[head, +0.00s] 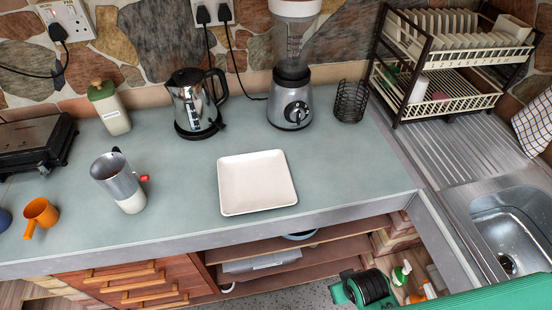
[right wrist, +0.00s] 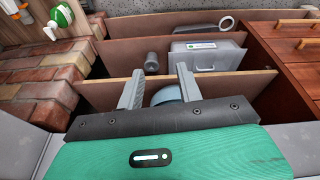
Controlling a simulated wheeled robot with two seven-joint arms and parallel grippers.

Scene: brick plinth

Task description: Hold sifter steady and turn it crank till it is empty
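The sifter (head: 118,178) is a metal cup standing on the counter at the left, with a dark handle at its back and a small red crank knob on its right side. A white, cylinder-like lower part (head: 132,203) shows beneath the metal; I cannot tell whether this is part of the sifter or a separate container. The sifter's inside is too small to make out. My right gripper (right wrist: 160,76) is open and empty, facing the shelves below the counter, well away from the sifter. My left gripper is not in view.
A white square plate (head: 257,183) lies right of the sifter on the counter (head: 330,170). An orange cup (head: 40,213), a bottle (head: 109,108), a kettle (head: 195,103) and a blender (head: 291,100) stand around. The front right of the counter is clear.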

